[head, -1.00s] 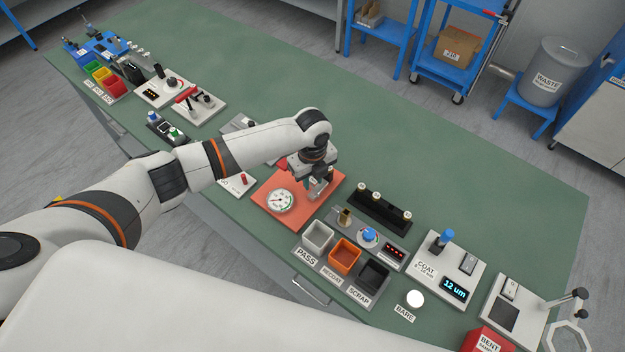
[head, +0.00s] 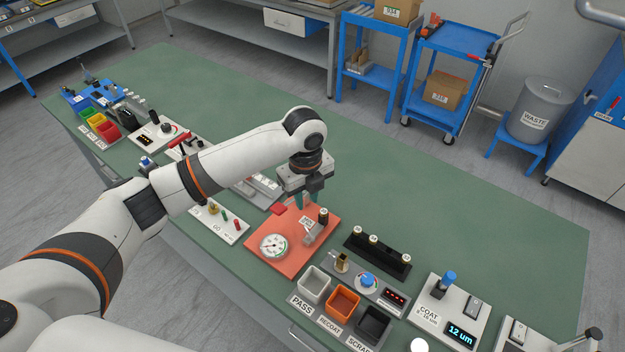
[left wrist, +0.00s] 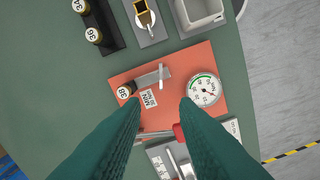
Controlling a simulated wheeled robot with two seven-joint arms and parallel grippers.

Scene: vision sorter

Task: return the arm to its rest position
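My left gripper (head: 306,200) hangs fingers-down just above the far edge of the orange-red gauge station (head: 275,262). Its two green fingers are apart with nothing between them in the left wrist view (left wrist: 162,104). The station bears a round dial gauge (head: 273,247), a grey metal clamp (head: 315,232) and a dark cylinder with a pale cap marked 38 (left wrist: 125,91). My left arm comes in from the left, over the bench. My right gripper is not in view.
The green bench (head: 440,215) is clear behind the stations. Close by are a black rack (head: 377,255) of capped cylinders, a PASS bin (head: 314,285), an orange RECOAT bin (head: 343,302), a black SCRAP bin (head: 374,321) and a coat meter (head: 447,310).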

